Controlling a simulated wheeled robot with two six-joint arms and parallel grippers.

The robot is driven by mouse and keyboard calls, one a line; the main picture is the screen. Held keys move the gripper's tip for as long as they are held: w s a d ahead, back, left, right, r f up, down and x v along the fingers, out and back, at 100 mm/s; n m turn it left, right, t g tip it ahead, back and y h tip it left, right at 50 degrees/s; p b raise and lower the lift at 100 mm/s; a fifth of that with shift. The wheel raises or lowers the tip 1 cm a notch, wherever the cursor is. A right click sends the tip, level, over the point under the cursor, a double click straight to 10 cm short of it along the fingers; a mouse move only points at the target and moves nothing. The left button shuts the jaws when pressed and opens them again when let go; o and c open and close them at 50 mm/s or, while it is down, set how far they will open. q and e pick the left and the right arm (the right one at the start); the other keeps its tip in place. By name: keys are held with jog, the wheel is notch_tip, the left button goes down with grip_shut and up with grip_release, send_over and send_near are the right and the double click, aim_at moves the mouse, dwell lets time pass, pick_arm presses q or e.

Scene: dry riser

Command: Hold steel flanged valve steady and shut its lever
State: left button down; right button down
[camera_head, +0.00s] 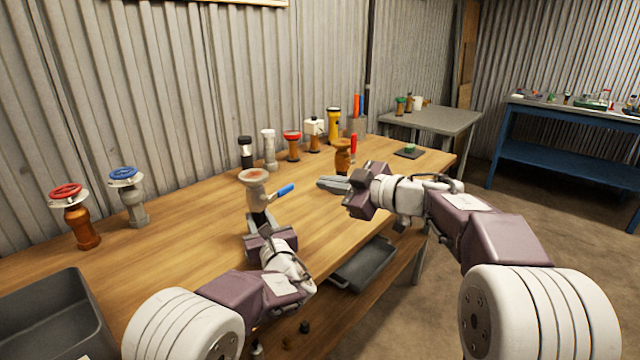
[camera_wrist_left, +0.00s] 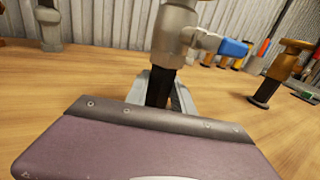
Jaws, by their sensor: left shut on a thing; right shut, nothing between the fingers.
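The steel flanged valve (camera_head: 256,188) stands upright on the wooden table, with a round flange on top and a dark lower part. Its blue lever (camera_head: 284,190) sticks out to the right and slightly up. My left gripper (camera_head: 259,218) is shut on the valve's dark lower part; the left wrist view shows the fingers (camera_wrist_left: 160,92) on both sides of it, below the steel body (camera_wrist_left: 173,45) and blue lever (camera_wrist_left: 234,47). My right gripper (camera_head: 322,184) is shut and empty, to the right of the lever and apart from it.
Valves with red (camera_head: 67,192) and blue handwheels (camera_head: 124,177) stand at the left, near a grey bin (camera_head: 50,290). Several fittings line the wall side. A brass valve with a red lever (camera_head: 343,158) stands behind my right gripper. The table's front middle is clear.

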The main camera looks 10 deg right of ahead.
pick_arm(q)
jog(key=c, duration=1)
grip_release()
jog(key=v, duration=1.2)
jog(key=shift+s, duration=0.1)
